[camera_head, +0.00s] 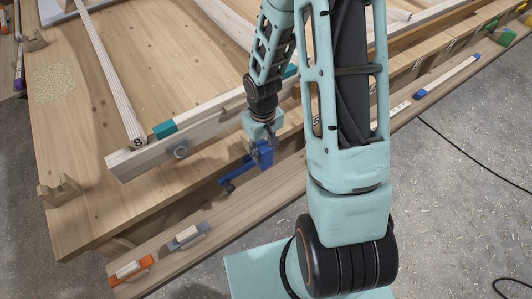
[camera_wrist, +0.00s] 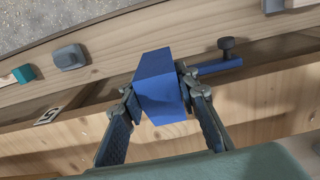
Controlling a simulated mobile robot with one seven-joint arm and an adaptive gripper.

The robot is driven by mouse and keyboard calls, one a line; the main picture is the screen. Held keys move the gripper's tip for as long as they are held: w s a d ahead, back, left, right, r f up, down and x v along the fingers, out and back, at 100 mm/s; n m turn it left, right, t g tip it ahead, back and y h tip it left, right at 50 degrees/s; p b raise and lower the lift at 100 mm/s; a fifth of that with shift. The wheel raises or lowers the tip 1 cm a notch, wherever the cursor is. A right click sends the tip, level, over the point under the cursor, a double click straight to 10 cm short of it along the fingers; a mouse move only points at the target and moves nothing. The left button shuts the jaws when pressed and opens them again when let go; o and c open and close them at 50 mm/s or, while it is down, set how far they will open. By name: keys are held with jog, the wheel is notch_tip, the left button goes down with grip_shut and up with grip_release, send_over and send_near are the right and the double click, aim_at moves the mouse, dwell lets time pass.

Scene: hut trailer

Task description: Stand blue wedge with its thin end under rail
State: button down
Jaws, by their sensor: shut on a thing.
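The blue wedge (camera_wrist: 160,90) is between the two fingers of my gripper (camera_wrist: 157,84) in the wrist view, with a finger against each side. In the head view, my gripper (camera_head: 260,146) holds the blue wedge (camera_head: 266,156) just off the bench's front side, and the fingers are partly hidden. A pale wooden rail (camera_head: 205,132) lies along the bench, behind and left of my gripper. I cannot tell which end of the wedge is the thin one. The wedge appears apart from the rail.
A blue bar with a black knob (camera_head: 229,187) sticks out close beside the wedge; it also shows in the wrist view (camera_wrist: 218,67). A teal block (camera_head: 164,129) sits by the rail. A lower plank (camera_head: 235,215) carries orange-based (camera_head: 130,269) and grey-based (camera_head: 188,238) tools.

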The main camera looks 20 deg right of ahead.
jog(key=shift+w+a+f+b, duration=0.1)
jog(key=shift+w+a, duration=0.15)
jog(key=shift+w, duration=0.5)
jog(key=shift+w+a+f+b, duration=0.1)
jog(key=shift+w+a, duration=0.15)
jog(key=shift+w, duration=0.5)
jog(key=shift+w+a+f+b, duration=0.1)
jog(key=shift+w+a, duration=0.15)
jog(key=shift+w, duration=0.5)
jog(key=shift+r, duration=0.1)
jog(key=shift+f+b, duration=0.35)
jog(key=c, duration=1.4)
grip_release()
jog(key=shift+r, duration=0.1)
notch_tip(320, 180, up, 12)
